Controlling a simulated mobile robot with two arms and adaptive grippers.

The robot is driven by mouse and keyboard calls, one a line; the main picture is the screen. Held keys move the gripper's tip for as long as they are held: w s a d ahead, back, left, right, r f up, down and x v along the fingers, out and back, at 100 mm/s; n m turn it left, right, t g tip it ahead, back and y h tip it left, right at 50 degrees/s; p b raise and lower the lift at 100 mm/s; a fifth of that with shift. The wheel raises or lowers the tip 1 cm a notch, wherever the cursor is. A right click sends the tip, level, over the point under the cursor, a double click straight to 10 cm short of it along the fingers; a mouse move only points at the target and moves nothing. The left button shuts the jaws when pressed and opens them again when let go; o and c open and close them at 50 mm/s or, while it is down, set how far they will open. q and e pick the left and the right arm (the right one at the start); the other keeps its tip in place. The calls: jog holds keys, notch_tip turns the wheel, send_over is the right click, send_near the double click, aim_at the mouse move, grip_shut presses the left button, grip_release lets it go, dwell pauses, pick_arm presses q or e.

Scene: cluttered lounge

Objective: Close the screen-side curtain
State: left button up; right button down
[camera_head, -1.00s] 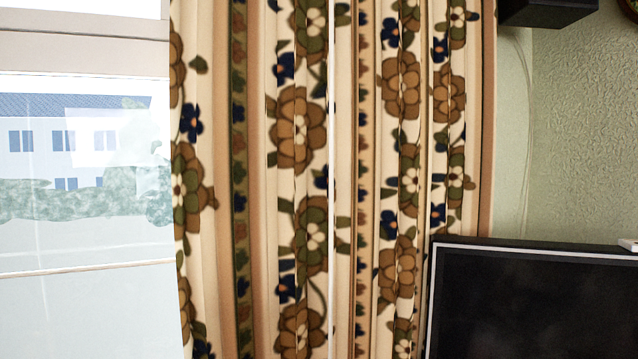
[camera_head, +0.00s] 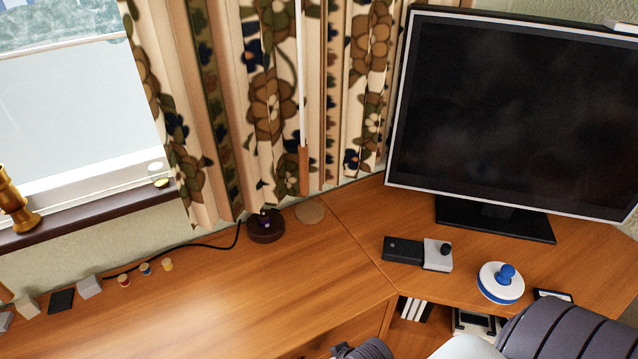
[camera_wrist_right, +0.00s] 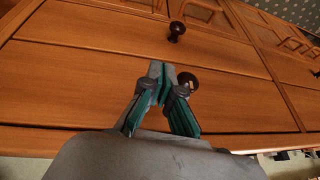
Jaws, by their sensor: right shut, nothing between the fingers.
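The floral curtain (camera_head: 226,110) hangs between the window on the left and the screen (camera_head: 510,100) on the right in the head view. Its lower hem ends near the desk top. A thin white rod (camera_head: 300,75) with a brown wooden handle (camera_head: 304,170) hangs in front of the curtain. My right gripper (camera_wrist_right: 162,72) shows in the right wrist view, shut and empty, in front of wooden drawer fronts and apart from the curtain. Part of my own arm is at the lower right of the head view. My left gripper is not in view.
The wooden desk (camera_head: 230,300) has a wide clear middle. A dark round base (camera_head: 265,227) with a cable stands below the curtain. A black-and-grey device (camera_head: 417,252) and a blue-and-white round object (camera_head: 501,281) lie before the screen. A brass candlestick (camera_head: 14,205) stands on the sill.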

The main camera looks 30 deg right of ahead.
aim_at(318, 336)
jog(key=w+r, duration=0.1)
jog(key=r, duration=0.2)
jog(key=w+r+m+t, duration=0.1)
jog(key=r, duration=0.2)
jog(key=w+d+r+t+b, duration=0.1)
jog(key=w+r, duration=0.1)
jog(key=r, duration=0.1)
jog(key=shift+y, duration=0.3)
jog(key=w+d+r+m+t+h, duration=0.1)
jog(key=w+d+r+m+t, duration=0.4)
jog(key=r, duration=0.3)
jog(key=w+d+r+m+t+h, duration=0.1)
jog(key=w+d+r+m+t, duration=0.15)
jog(key=d+r+m, duration=0.45)
jog(key=w+d+r+m+t, duration=0.4)
jog(key=w+d+r, duration=0.1)
jog(key=r, duration=0.3)
jog(key=w+a+p, duration=0.3)
jog(key=w, duration=0.8)
jog(key=shift+a, duration=0.15)
jog(key=shift+r, duration=0.1)
